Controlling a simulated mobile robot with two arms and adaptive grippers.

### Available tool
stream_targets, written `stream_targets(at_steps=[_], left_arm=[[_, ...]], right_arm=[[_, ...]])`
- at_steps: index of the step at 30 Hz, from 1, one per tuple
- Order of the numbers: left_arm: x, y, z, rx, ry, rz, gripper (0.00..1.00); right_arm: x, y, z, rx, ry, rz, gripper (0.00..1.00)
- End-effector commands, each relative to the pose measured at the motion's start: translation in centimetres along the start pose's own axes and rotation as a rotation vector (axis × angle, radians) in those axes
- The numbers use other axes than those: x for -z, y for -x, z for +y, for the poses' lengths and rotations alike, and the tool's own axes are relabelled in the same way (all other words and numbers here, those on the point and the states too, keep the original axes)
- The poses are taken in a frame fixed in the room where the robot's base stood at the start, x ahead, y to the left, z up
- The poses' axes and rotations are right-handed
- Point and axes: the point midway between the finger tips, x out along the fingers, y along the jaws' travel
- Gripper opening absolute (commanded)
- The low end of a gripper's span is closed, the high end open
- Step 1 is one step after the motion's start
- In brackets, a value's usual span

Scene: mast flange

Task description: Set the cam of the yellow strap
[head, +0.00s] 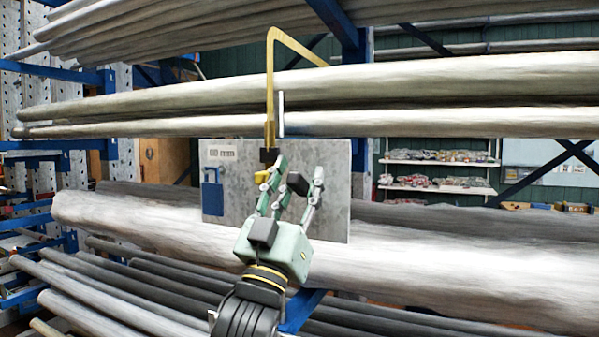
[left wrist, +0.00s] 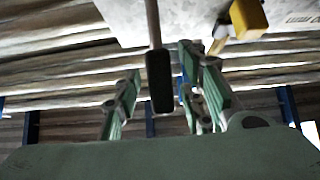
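The yellow strap (head: 270,90) hangs down in front of the long pale bars and ends at a small dark buckle (head: 268,155). A yellow block (head: 261,177) sits just below the buckle; it shows at the top right of the left wrist view (left wrist: 248,18). My left gripper (head: 290,180) points up in front of a grey metal plate (head: 330,205), its fingers spread. A black grip (head: 297,184) on a thin stem shows between the fingers, also in the left wrist view (left wrist: 159,80); I cannot tell whether they touch it. My right gripper is not in view.
A blue piece (head: 212,195) and a label are on the plate's left side. Long bars (head: 420,85) lie on blue racks above, behind and below. A thin upright pale rod (head: 281,115) stands beside the strap. Shelves (head: 440,185) stand far at the right.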

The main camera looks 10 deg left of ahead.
Motion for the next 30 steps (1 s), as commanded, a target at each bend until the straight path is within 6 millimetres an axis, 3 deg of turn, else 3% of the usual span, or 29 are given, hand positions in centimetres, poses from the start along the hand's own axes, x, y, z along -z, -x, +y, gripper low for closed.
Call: stream_targets(at_steps=[8, 21, 30], left_arm=[[-0.07, -0.14, -0.02, 0.0, 0.0, -0.001, 0.38], [-0.09, -0.12, -0.02, 0.0, 0.0, -0.001, 0.0], [-0.11, -0.12, -0.01, 0.0, 0.001, -0.002, 0.0]], right_arm=[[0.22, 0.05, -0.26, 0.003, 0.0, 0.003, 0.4], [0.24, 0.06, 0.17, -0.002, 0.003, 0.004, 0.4], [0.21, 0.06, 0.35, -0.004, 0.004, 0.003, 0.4]])
